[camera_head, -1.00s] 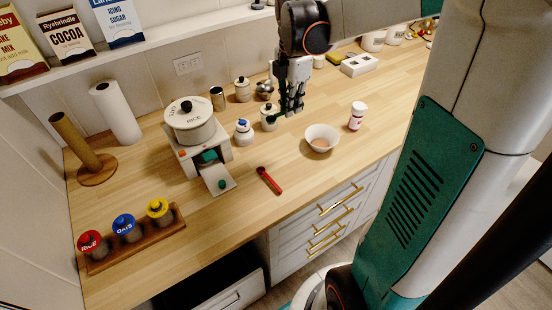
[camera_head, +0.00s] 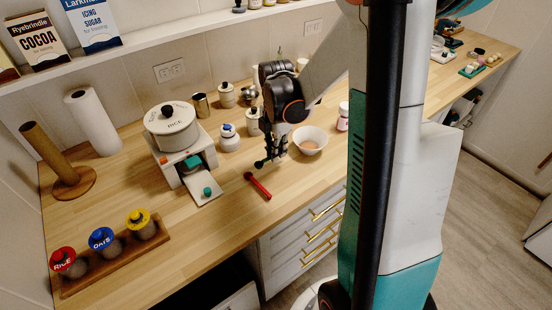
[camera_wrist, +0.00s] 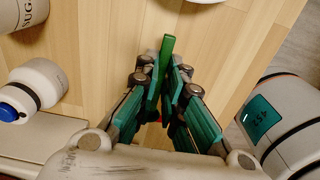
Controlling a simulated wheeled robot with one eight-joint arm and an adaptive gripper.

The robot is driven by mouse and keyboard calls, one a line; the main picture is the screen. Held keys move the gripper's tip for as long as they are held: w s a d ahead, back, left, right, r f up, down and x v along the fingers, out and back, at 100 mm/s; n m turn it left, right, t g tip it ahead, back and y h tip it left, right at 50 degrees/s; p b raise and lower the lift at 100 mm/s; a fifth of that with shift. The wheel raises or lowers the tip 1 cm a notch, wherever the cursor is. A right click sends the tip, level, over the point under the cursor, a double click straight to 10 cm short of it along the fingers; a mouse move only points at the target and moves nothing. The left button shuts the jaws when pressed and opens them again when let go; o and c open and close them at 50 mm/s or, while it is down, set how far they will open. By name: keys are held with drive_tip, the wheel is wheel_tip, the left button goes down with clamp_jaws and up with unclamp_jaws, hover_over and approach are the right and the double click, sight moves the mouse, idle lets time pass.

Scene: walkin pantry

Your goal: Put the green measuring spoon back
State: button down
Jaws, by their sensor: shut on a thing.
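The green measuring spoon (camera_head: 261,163) is between the fingers of my gripper (camera_head: 277,155), low over the wooden counter. In the wrist view its green handle (camera_wrist: 160,70) sticks out between the fingertips (camera_wrist: 163,103), which are closed on it. The rest of the spoon is largely hidden by the fingers. I cannot tell whether it touches the counter. A red measuring spoon (camera_head: 258,186) lies on the counter just in front of the gripper.
A white bowl (camera_head: 310,140) stands close to the right of the gripper. A rack with coloured-lid jars (camera_head: 115,257) is front left. Bare counter lies between.

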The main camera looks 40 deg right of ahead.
sight(276, 165)
drive_tip(key=shift+f+b, duration=0.4)
drive_tip(key=shift+f, duration=1.15)
drive_tip(key=shift+f, duration=0.2)
drive_tip(key=c, duration=1.7)
unclamp_jaws()
drive_tip(key=shift+r, duration=0.1)
wheel_tip(276, 165, up, 12)
drive_tip(key=p, duration=0.3)
drive_tip(key=shift+r+p, duration=0.15)
drive_tip(key=shift+p, duration=0.25)
